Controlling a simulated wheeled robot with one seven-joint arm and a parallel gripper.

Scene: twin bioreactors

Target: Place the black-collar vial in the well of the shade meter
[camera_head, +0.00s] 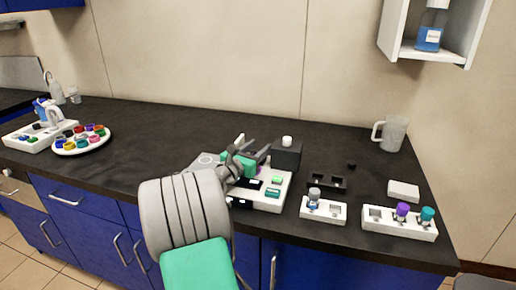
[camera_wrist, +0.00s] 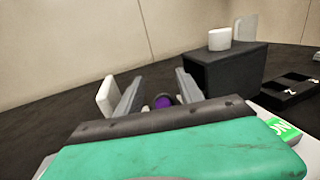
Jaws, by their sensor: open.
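My gripper (camera_head: 254,151) is over the white bench device with green displays (camera_head: 272,198), which appears to be the shade meter. In the wrist view my gripper (camera_wrist: 159,80) is open, one finger on each side of a small purple-topped piece with a dark ring (camera_wrist: 163,101). That piece may be the black-collar vial, but its lower part is hidden by my gripper, so I cannot tell whether it sits in the well. It seems not to be clamped. The well itself is hidden in both views.
A black box with a white knob (camera_head: 286,153) stands right of my gripper. Further right are a black tray (camera_head: 326,187), a white holder with a grey-topped vial (camera_head: 323,215), a rack (camera_head: 388,225) with purple and teal vials, and a jug (camera_head: 393,135). A round plate of colored caps (camera_head: 66,151) is left.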

